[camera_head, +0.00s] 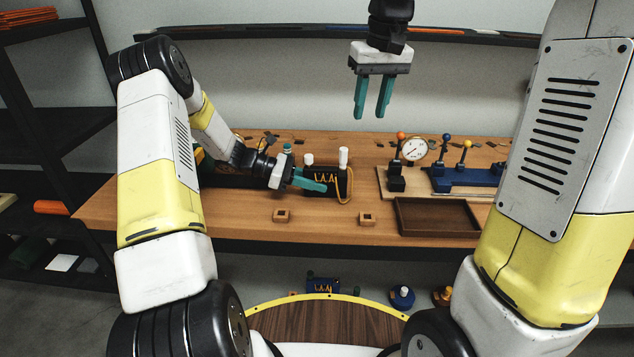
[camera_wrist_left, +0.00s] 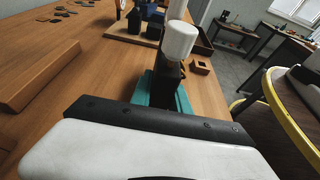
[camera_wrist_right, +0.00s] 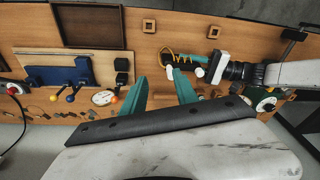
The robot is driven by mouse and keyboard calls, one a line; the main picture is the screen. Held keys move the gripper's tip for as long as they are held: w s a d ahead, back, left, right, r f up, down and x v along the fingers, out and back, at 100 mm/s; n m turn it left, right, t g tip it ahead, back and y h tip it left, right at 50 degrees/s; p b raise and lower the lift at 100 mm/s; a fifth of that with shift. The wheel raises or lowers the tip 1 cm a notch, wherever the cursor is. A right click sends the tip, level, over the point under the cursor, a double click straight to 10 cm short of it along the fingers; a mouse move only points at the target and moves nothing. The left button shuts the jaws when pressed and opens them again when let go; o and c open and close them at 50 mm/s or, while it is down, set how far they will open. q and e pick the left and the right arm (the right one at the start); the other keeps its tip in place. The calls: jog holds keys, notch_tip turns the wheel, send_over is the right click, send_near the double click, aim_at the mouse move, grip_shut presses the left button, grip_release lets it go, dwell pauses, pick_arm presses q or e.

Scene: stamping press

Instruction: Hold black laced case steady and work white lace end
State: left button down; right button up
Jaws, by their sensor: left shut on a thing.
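The black laced case (camera_head: 318,188) stands on the wooden bench, with yellow lacing on its front and a yellow loop (camera_head: 350,190) hanging at its right side. Two white ends rise from its top, a taller one at the right (camera_head: 344,157) and a shorter one at the left (camera_head: 309,159). My left gripper (camera_head: 312,182) is shut on the case from the left. In the left wrist view a white end (camera_wrist_left: 179,41) stands close above the teal fingers. My right gripper (camera_head: 374,98) is open and empty, high above and behind the case; the right wrist view shows its fingers apart (camera_wrist_right: 164,92).
Two small wooden blocks (camera_head: 282,215) (camera_head: 367,219) lie in front of the case. A brown tray (camera_head: 437,232), a dial gauge (camera_head: 413,150) and a blue fixture (camera_head: 470,180) with knobbed levers stand to the right. The air between my right gripper and the bench is clear.

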pick_arm(q)
jog(key=shift+f, duration=0.25)
pick_arm(e)
jog(key=g+h, duration=0.1)
send_near(344, 148)
jog(key=shift+w+f+n+g, duration=0.15)
jog(key=shift+f+n+g, duration=0.15)
jog(key=shift+n, duration=0.2)
pick_arm(q)
jog(key=shift+s, duration=0.1)
pick_arm(e)
jog(key=shift+f, duration=4.35)
pick_arm(q)
jog(key=shift+a, duration=0.1)
pick_arm(e)
jog(key=shift+c, duration=0.3)
grip_shut()
pick_arm(q)
jog(key=shift+f, duration=0.1)
pick_arm(e)
jog(key=shift+r, duration=0.4)
jog(key=shift+r, duration=2.55)
